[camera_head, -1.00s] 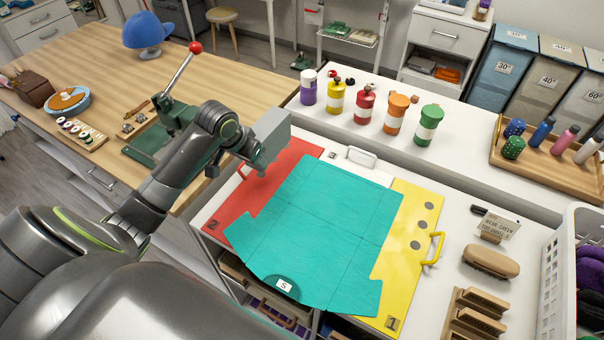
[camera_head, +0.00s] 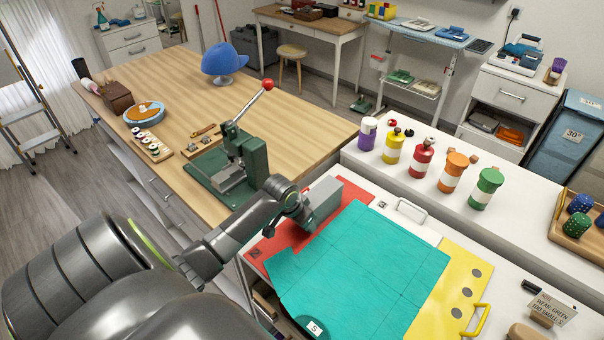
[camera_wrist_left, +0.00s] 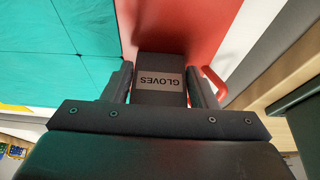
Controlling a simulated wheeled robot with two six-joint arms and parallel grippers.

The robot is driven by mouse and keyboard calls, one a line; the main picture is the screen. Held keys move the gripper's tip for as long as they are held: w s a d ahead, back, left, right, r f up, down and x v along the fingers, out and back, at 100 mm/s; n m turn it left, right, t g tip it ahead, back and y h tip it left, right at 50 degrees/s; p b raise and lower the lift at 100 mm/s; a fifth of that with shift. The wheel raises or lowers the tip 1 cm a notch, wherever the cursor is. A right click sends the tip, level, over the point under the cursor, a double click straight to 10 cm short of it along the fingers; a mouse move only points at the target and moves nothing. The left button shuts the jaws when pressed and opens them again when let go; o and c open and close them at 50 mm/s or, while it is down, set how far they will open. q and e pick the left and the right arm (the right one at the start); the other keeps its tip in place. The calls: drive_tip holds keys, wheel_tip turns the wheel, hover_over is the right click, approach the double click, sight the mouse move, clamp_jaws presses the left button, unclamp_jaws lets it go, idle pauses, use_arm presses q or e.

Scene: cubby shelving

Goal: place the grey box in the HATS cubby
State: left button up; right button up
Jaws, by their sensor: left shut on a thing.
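In the left wrist view a dark grey box (camera_wrist_left: 160,70) with a label reading GLOVES, upside down in the picture, sits between the fingers of my left gripper (camera_wrist_left: 161,85). The gripper is shut on it, over the red board. In the head view my left gripper (camera_head: 322,204) is at the end of the arm, above the red board on the white counter. No cubby marked HATS shows. My right gripper is not in view.
A teal sheet (camera_head: 365,265) and a yellow board (camera_head: 462,285) lie on the counter. A green lever press (camera_head: 235,165) stands on the wooden table (camera_head: 180,80), left of my arm. Several coloured bottles (camera_head: 421,158) line the raised white ledge behind. A blue cap (camera_head: 222,60) stands farther back.

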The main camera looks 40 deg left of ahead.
use_arm(q)
drive_tip(key=o, duration=1.1)
drive_tip(key=shift+r, duration=0.1)
